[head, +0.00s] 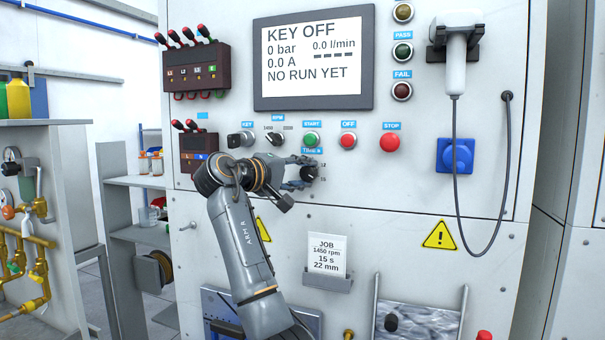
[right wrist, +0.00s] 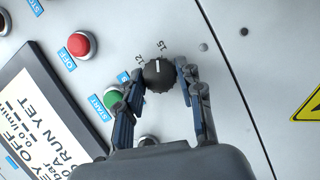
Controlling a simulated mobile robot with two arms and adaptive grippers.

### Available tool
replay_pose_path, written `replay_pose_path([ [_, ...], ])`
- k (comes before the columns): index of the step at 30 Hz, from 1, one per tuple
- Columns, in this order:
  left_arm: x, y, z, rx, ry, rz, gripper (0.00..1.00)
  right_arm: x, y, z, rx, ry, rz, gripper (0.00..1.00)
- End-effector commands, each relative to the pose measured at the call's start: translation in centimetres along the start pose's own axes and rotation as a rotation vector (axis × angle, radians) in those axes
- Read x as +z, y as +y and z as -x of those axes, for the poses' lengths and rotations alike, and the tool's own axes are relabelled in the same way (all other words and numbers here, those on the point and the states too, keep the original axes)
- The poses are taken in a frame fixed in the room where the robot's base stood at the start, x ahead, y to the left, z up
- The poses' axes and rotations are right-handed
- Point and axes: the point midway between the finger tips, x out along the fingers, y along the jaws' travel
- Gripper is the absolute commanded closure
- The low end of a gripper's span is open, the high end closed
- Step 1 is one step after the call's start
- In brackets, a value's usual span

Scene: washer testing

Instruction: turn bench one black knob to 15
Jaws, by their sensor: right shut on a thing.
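The black knob (head: 309,173) sits under the blue "TIME S" label (head: 312,151) on the bench panel. In the right wrist view the knob (right wrist: 159,76) is round and ribbed, with a white pointer line. The line points up in that view, between the printed 15 (right wrist: 165,47) and a mark that looks like 12 or 22 (right wrist: 139,57). My right gripper (head: 304,173) is shut on the knob; in the right wrist view its fingers (right wrist: 160,80) are on either side of it. My left gripper is not in view.
The green START button (head: 311,139), red OFF button (head: 348,140) and red STOP button (head: 390,142) are close above and right. The screen (head: 314,60) reads KEY OFF and NO RUN YET. A job card (head: 327,256) reads 1450 rpm, 15 s, 22 mm.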

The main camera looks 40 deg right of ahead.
Motion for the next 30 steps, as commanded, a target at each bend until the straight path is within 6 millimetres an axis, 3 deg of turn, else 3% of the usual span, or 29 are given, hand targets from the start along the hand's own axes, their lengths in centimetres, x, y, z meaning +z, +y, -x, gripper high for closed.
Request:
replay_pose_path([
  [22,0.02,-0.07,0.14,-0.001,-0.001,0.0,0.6,0.02,-0.12,0.0,-0.037,-0.001,-0.08,0.95],
  [23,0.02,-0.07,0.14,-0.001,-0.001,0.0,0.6,0.02,-0.12,0.0,-0.037,-0.001,-0.08,0.59],
  [24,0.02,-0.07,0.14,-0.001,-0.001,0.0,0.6,0.02,-0.13,0.0,-0.037,-0.001,-0.08,0.51],
  [26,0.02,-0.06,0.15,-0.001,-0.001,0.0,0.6,0.02,-0.11,0.0,-0.037,-0.001,-0.08,0.4],
  [30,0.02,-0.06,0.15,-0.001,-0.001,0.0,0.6,0.01,-0.06,0.01,-0.036,0.0,-0.08,0.4],
])
